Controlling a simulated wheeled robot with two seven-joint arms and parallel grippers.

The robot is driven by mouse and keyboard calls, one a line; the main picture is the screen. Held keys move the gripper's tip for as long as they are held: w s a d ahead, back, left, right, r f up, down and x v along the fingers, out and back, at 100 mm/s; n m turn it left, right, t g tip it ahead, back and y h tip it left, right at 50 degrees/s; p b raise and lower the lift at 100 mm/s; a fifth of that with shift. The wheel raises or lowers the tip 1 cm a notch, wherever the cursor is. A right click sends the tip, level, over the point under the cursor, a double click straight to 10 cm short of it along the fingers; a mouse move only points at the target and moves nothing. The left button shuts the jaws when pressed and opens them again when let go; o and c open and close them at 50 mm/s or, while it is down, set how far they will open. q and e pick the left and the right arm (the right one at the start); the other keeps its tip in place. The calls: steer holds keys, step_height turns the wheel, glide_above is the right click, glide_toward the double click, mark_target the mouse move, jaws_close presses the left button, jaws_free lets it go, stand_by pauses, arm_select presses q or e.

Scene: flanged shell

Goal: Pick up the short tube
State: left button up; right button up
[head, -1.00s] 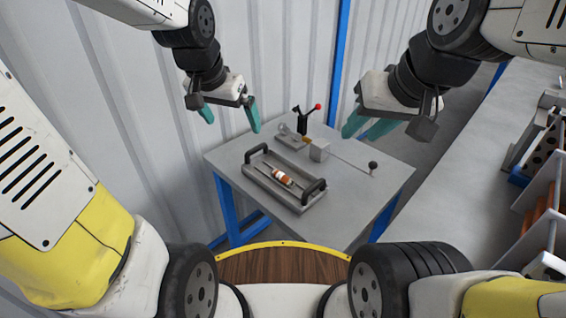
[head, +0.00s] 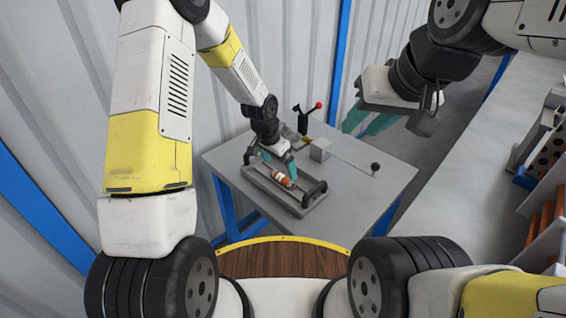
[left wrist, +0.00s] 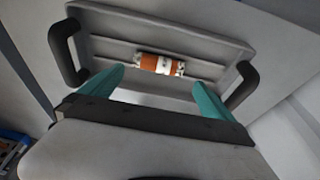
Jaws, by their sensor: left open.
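The short tube (head: 283,179) is orange with a pale band. It lies in a grey tray (head: 310,204) with a black handle at each end, on the small grey table. In the left wrist view the tube (left wrist: 160,65) lies across the tray's floor, beyond my fingertips and between them sideways. My left gripper (head: 277,165) is open and low over the tray, close to the tube. Its teal fingers (left wrist: 158,85) hold nothing. My right gripper (head: 366,123) hangs in the air to the right of the table's back, with its teal fingers apart and nothing seen between them.
Behind the tray on the table (head: 365,190) stand a lever clamp with a red knob (head: 318,105), a grey block (head: 320,150) and a rod with a black ball (head: 375,166). A long grey bench with racks runs along the right. The table's right front part is clear.

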mark_target(283, 176)
arm_select(q)
steer(key=x, duration=0.4)
steer(key=shift+s+d+f, duration=0.1)
steer(key=shift+f, duration=0.3)
steer(key=c, duration=1.5)
steer(key=shift+r, duration=0.1)
